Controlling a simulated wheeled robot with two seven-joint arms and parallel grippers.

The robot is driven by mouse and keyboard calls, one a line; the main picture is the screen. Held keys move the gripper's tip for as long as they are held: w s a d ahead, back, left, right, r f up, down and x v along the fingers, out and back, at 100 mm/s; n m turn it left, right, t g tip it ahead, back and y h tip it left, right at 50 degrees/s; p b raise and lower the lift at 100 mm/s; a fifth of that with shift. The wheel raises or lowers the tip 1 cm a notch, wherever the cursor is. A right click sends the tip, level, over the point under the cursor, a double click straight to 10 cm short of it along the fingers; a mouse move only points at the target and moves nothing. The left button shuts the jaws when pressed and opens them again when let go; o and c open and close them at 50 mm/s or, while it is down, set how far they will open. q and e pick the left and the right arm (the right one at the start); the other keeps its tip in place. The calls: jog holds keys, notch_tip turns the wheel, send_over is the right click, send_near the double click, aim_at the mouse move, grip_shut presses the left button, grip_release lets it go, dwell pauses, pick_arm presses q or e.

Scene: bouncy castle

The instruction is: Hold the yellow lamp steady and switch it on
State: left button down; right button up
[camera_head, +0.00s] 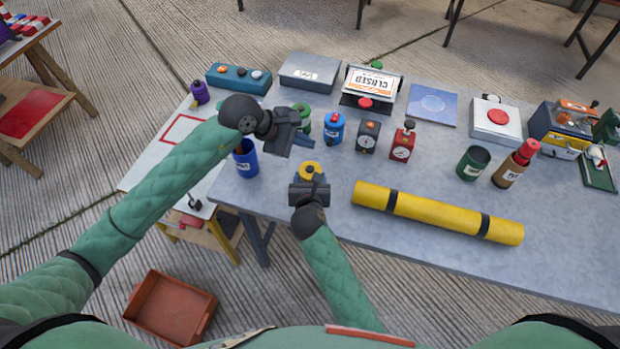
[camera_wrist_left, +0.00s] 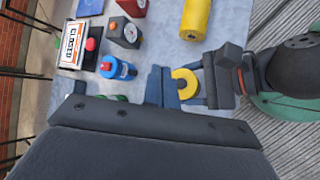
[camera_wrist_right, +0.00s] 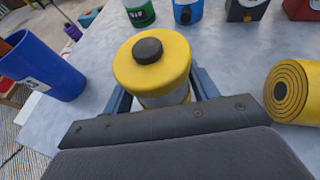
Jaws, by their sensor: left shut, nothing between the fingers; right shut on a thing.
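The yellow lamp (camera_head: 311,167) stands upright near the table's front edge. In the right wrist view it has a wide yellow cap with a dark round button (camera_wrist_right: 148,50) on top and a pale body below. My right gripper (camera_head: 309,177) is shut on the lamp, its blue fingers on either side of the body. My left gripper (camera_head: 303,139) is shut and empty, behind the lamp in the head view. In the left wrist view its blue fingers (camera_wrist_left: 162,86) are close to the lamp's yellow cap (camera_wrist_left: 185,84); I cannot tell if they touch.
A blue cup (camera_head: 246,160) stands left of the lamp. A yellow roll (camera_head: 437,214) lies to the right. A green can (camera_head: 302,115), a blue lantern-like object (camera_head: 334,128) and two small gauge boxes stand behind.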

aim_at(306, 170)
pick_arm(q)
jog(key=shift+f, duration=3.85)
jog(key=shift+f, duration=0.1)
jog(key=shift+f, duration=0.3)
jog(key=shift+r, duration=0.45)
jog(key=shift+r, duration=0.1)
jog(key=shift+r, duration=2.9)
